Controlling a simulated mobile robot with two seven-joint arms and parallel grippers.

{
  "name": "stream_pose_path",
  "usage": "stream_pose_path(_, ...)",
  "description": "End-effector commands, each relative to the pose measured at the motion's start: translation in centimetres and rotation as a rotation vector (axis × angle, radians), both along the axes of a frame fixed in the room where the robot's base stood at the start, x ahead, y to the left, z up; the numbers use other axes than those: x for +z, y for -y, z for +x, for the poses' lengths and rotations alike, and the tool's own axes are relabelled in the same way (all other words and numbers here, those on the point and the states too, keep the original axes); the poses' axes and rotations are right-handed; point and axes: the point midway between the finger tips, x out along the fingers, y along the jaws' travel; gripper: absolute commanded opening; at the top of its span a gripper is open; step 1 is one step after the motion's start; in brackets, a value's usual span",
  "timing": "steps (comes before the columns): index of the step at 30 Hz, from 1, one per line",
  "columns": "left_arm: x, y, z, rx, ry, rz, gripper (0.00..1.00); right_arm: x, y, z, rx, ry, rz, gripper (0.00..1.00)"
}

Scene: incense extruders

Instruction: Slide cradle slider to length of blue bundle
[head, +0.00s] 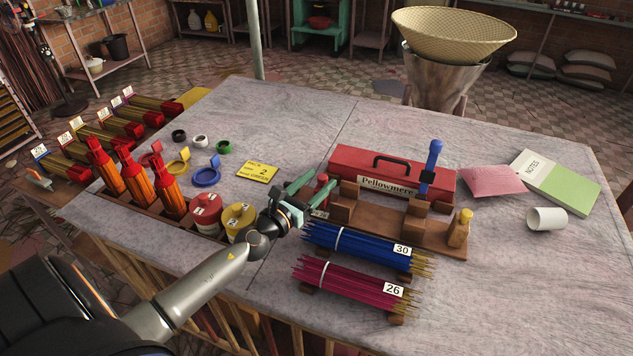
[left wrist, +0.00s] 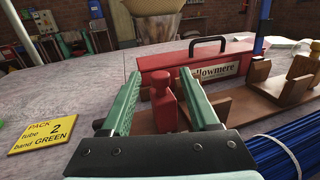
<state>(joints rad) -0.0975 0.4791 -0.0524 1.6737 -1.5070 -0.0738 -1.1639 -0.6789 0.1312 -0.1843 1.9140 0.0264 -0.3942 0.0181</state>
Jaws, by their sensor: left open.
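The wooden cradle (head: 389,225) lies in front of the red Pellowmere toolbox (head: 360,170), with upright notched blocks on its base. It also shows in the left wrist view (left wrist: 240,107). A red bottle-shaped piece (left wrist: 163,103) stands at its left end; I cannot tell whether it is fixed to a slider. My left gripper (head: 306,192) is open, its green fingers on either side of that piece in the left wrist view, contact unclear. The blue bundle (head: 350,245), tagged 30 and banded white, lies in front of the cradle. My right gripper is out of view.
A magenta bundle (head: 345,280) tagged 26 lies nearest the front edge. A blue-handled tool (head: 431,165) stands upright at the cradle and a yellow bottle-shaped piece (head: 460,228) at its right end. A yellow card (head: 258,172) and red and yellow canisters (head: 206,212) are left.

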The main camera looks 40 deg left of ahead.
Motion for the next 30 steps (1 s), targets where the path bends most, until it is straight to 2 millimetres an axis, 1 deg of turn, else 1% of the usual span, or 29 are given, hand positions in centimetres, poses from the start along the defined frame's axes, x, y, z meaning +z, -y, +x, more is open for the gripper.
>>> stream_pose_path(3, 0.0, 0.01, -0.01, 0.0, 0.0, -0.001, 0.6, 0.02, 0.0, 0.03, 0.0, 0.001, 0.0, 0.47)
stream_pose_path(19, 0.02, 0.0, -0.04, 0.0, 0.0, -0.001, 0.01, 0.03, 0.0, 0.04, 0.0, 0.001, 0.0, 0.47)
stream_pose_path(30, 0.02, 0.0, -0.04, 0.0, 0.001, -0.001, 0.0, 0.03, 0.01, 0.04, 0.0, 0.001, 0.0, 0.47)
